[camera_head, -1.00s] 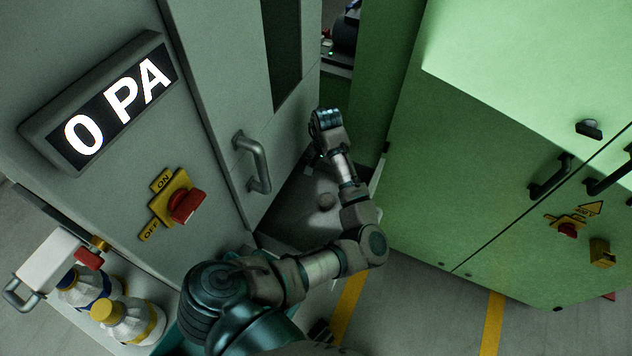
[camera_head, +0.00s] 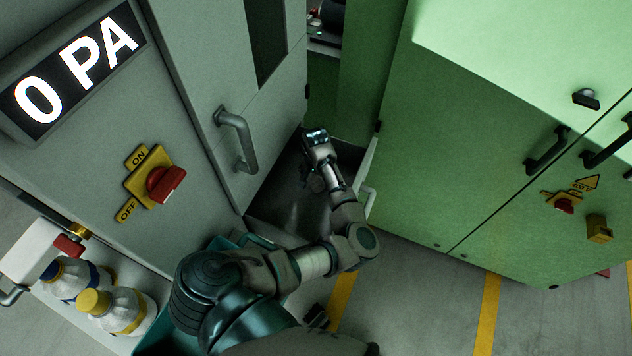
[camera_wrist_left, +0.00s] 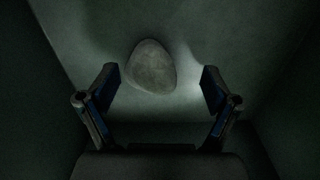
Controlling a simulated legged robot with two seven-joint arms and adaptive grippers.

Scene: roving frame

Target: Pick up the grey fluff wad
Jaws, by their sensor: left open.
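The grey fluff wad (camera_wrist_left: 152,67) shows in the left wrist view as a rounded, egg-like grey lump on a flat grey-green surface. It lies ahead of and between the fingers of my left gripper (camera_wrist_left: 162,88), a little left of centre. The fingers are spread and do not touch it. In the head view my left gripper (camera_head: 317,150) reaches down into the narrow gap between the grey cabinet and the green cabinet. The wad cannot be made out there. My right gripper is not in view.
The grey cabinet (camera_head: 190,120) with a handle (camera_head: 238,140) and red switch (camera_head: 163,184) stands left of the arm. The green cabinet (camera_head: 440,150) stands right. White bottles (camera_head: 118,308) stand at lower left. Walls flank the wad closely in the wrist view.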

